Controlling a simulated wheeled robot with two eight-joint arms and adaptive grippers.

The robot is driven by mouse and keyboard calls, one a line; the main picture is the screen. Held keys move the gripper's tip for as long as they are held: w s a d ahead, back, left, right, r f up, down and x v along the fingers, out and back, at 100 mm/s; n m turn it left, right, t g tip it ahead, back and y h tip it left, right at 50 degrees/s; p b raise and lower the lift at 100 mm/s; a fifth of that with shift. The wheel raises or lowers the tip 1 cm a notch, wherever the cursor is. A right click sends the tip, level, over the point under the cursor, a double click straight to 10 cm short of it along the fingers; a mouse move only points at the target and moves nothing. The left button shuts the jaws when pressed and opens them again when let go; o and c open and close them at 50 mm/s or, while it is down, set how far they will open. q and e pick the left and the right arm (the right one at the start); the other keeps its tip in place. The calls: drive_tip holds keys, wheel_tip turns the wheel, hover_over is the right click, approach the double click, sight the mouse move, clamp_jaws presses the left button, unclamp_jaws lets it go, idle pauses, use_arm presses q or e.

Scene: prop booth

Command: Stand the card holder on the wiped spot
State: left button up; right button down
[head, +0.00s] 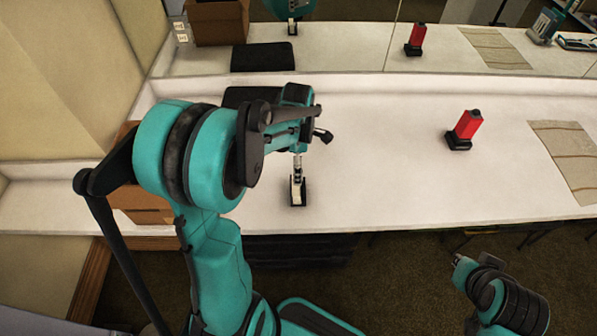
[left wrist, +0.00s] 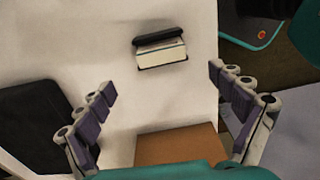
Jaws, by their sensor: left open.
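The card holder (head: 298,191) is a small black stand with pale cards, on the white counter near its front edge. It also shows in the left wrist view (left wrist: 160,52), ahead of and between the spread fingertips, apart from them. My left gripper (head: 300,152) is open and empty above the counter, just behind the card holder in the head view; its fingers (left wrist: 162,82) stand wide apart in the left wrist view. My right gripper (head: 463,264) is at the lower right, below the counter front, its jaws unclear. I cannot make out a wiped spot.
A red object on a black base (head: 467,126) stands right of centre. A striped beige cloth (head: 570,158) lies at the right. A black mat (head: 250,96) and a brown box (head: 150,215) are on the left, partly behind my arm. A mirror (head: 350,45) runs along the back.

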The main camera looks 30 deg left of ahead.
use_arm(q)
drive_tip(key=s+d+r+m+t, duration=0.3)
drive_tip(key=s+d+r+m, duration=0.2)
drive_tip(key=m, duration=0.7)
drive_tip(key=s+d+r+m+t, duration=0.4)
drive_tip(key=s+d+r+m, duration=0.1)
drive_tip(key=m, duration=0.7)
drive_tip(key=shift+s+d+t, duration=0.3)
drive_tip(key=shift+s+d, duration=0.2)
drive_tip(key=shift+s, duration=0.15)
drive_tip(key=shift+f, duration=0.1)
